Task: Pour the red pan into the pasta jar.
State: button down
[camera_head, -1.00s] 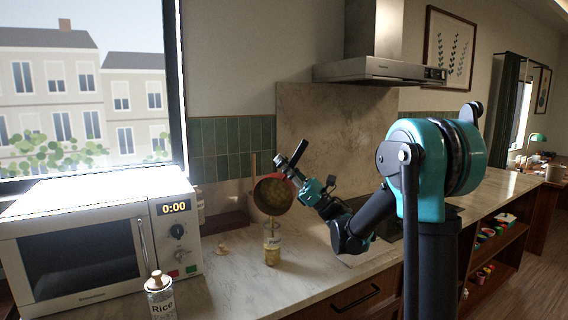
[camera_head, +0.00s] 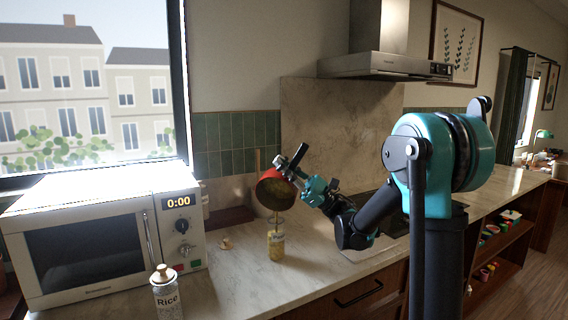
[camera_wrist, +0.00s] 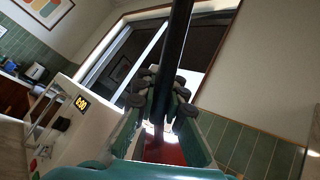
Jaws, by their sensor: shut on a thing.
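The red pan (camera_head: 268,182) hangs tilted in the air over the pasta jar (camera_head: 276,246), with brownish-yellow contents showing at its opening. Its dark handle points up and right. My gripper (camera_head: 301,180) is shut on that handle. In the wrist view my gripper (camera_wrist: 163,98) closes around the black handle (camera_wrist: 181,35), and a little of the red pan (camera_wrist: 165,150) shows behind the fingers. The pasta jar stands upright and open on the counter, with yellowish contents and a label. A thin strand shows between pan and jar; I cannot tell whether it is falling.
A white microwave (camera_head: 98,240) stands left on the marble counter (camera_head: 235,290). A rice jar (camera_head: 166,295) stands in front of it. A small wooden lid (camera_head: 225,243) lies left of the pasta jar. A pale pot (camera_head: 259,207) stands behind the pan. A range hood (camera_head: 385,67) hangs above.

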jog(key=shift+s+a+f+n+g+h, duration=0.1)
jog(key=shift+s+f+n+g+h, duration=0.2)
jog(key=shift+s+n+g, duration=0.5)
jog(key=shift+s+a+f+n+g+h, duration=0.15)
jog(key=shift+s+f+n+g+h, duration=0.15)
jog(key=shift+s+n+g, duration=0.45)
jog(key=shift+s+a+f+n+g+h, duration=0.1)
jog(key=shift+s+f+n+g+h, duration=0.35)
jog(key=shift+n, duration=0.6)
jog(key=shift+r, duration=0.2)
jog(key=shift+w, duration=0.1)
